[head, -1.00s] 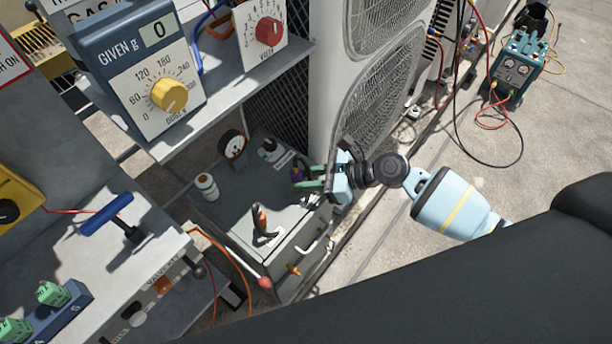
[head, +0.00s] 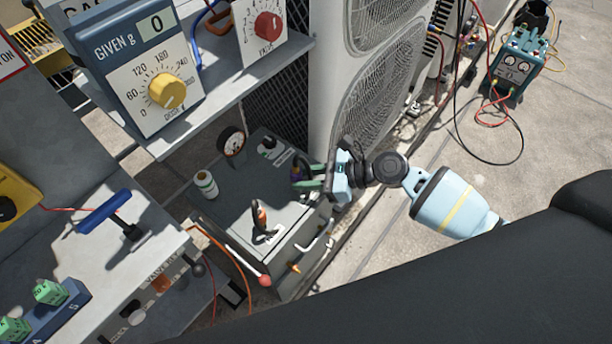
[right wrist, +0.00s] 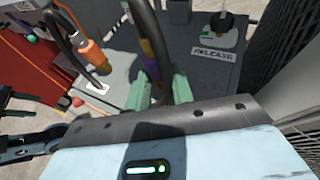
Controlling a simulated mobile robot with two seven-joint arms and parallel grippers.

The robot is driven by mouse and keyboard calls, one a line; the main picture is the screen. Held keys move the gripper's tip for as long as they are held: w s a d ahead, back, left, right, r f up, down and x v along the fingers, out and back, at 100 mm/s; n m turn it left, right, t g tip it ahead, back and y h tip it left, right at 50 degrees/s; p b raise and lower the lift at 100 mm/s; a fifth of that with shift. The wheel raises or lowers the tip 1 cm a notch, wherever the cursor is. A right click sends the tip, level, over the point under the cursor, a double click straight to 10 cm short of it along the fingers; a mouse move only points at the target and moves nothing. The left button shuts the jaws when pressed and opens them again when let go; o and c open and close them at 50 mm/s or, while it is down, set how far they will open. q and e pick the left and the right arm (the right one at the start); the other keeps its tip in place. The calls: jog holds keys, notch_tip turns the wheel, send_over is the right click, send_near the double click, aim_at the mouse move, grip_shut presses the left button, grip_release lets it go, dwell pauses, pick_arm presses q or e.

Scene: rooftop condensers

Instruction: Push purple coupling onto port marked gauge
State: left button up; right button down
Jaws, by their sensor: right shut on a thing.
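The purple coupling (head: 296,172) is between the green fingers of my right gripper (head: 308,178), above the grey top of a box. It also shows in the right wrist view (right wrist: 150,72), with a black hose (right wrist: 146,25) rising from it. My right gripper (right wrist: 157,92) is shut on it there. I cannot tell whether the coupling touches a port below it, as the fingers hide its lower end. No port label reading gauge is legible. A round dial gauge (head: 231,143) stands at the back of the box. My left gripper is not in view.
An orange coupling (head: 262,217) on a black hose stands on the box (head: 230,208), and shows in the right wrist view (right wrist: 90,52). A knob with a RELEASE label (right wrist: 213,54) is near the coupling.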

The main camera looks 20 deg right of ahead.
aim_at(296, 165)
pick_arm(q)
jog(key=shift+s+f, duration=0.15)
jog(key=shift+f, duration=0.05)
pick_arm(e)
jog(key=shift+f, duration=0.5)
dwell(0.7)
jog(key=c, duration=1.1)
grip_release()
notch_tip(296, 165, up, 3)
jog(key=shift+f+p, duration=0.2)
jog(key=shift+p, duration=0.75)
notch_tip(296, 165, up, 2)
jog(key=shift+r+p, duration=0.15)
jog(key=shift+p, duration=0.85)
jog(key=shift+r+p, duration=0.65)
jog(key=shift+r, duration=0.15)
pick_arm(q)
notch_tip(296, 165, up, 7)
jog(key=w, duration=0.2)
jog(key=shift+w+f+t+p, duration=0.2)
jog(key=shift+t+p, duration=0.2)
jog(key=shift+p, duration=0.05)
pick_arm(e)
jog(key=shift+r, duration=0.5)
